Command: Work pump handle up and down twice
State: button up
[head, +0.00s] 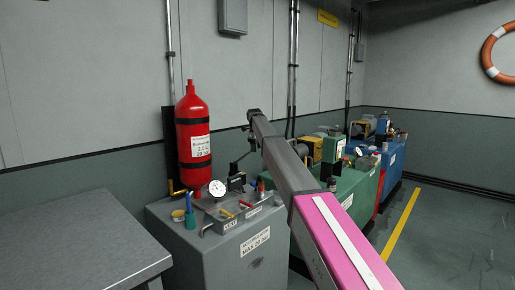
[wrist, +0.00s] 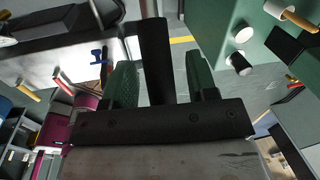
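In the wrist view my gripper (wrist: 163,70) shows a dark palm and two green-padded fingers set apart. A dark straight bar (wrist: 156,50) runs between them, close to the left finger, with a narrow gap to the right finger. I cannot tell surely whether this bar is the pump handle. In the head view my arm, with a pink link, crosses the middle, and its far end hides part of the scene. A small black jointed mechanism (head: 241,158) stands above the grey console (head: 200,258), left of my arm; my arm partly covers it.
A red cylinder (head: 193,120) stands behind. A grey bench (head: 70,235) is at left; green (head: 365,195) and blue consoles (head: 395,155) are at right. Floor at right is clear.

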grip_shut()
jog(key=shift+s+d+f, duration=0.3)
jog(key=shift+s+f, duration=0.05)
jog(key=shift+f, duration=0.1)
jog(key=s+d+f+t+y, duration=0.2)
jog(key=d+f+t+y, duration=0.1)
jog(key=f, duration=1)
jog(key=shift+s+d+f+m+t+y, duration=0.25)
jog(key=shift+t+y, duration=0.45)
jog(key=shift+y, duration=0.5)
jog(key=shift+a+r, duration=0.1)
jog(key=shift+o, duration=0.3)
grip_release()
